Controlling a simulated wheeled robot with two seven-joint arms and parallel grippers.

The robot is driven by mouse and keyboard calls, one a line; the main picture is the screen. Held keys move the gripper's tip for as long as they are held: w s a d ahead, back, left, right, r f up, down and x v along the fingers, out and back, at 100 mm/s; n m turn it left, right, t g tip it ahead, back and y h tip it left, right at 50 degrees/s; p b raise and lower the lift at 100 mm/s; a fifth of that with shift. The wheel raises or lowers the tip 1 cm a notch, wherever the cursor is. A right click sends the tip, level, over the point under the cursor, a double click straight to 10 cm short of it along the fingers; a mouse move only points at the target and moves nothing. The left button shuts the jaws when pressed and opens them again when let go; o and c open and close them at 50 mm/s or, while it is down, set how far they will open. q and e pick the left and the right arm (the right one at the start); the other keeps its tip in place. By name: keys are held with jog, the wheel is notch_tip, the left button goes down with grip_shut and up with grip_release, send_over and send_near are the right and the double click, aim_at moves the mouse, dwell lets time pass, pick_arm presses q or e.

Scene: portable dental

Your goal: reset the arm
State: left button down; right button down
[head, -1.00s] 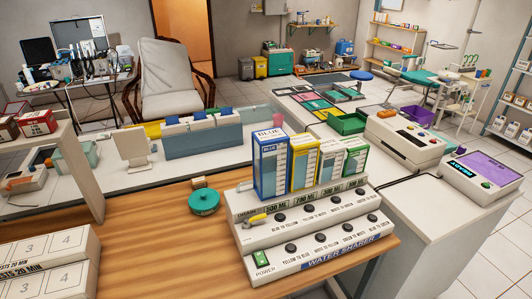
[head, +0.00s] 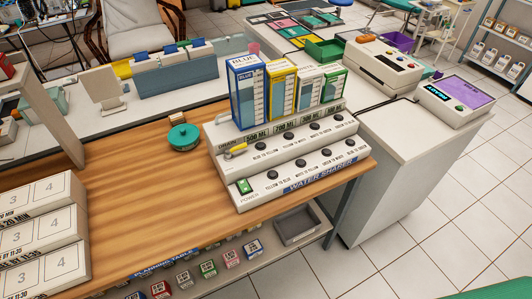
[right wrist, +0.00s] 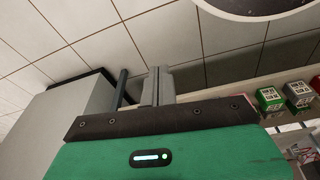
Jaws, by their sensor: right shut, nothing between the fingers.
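My right gripper (right wrist: 157,86) shows in the right wrist view, with its grey fingers together and nothing between them. Its green body fills the lower part of that view, below a dark bar. The fingers point toward tiled floor and a grey cabinet side. In the head view only a green piece, which seems to be part of my right arm, shows at the bottom right corner. My left gripper is in neither view.
The water sharer (head: 290,160) stands on the wooden table (head: 130,210) with blue, yellow, white and green containers on top. A teal round pot (head: 184,137) sits to its left. Small labelled boxes (head: 208,268) and a grey tray (head: 297,226) are on the shelf below. Floor at right is clear.

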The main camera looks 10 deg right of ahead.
jog(key=s+d+f+g, duration=0.1)
jog(key=s+d+f, duration=0.2)
jog(key=s+f, duration=1.4)
jog(key=shift+s, duration=0.2)
jog(key=shift+d, duration=0.1)
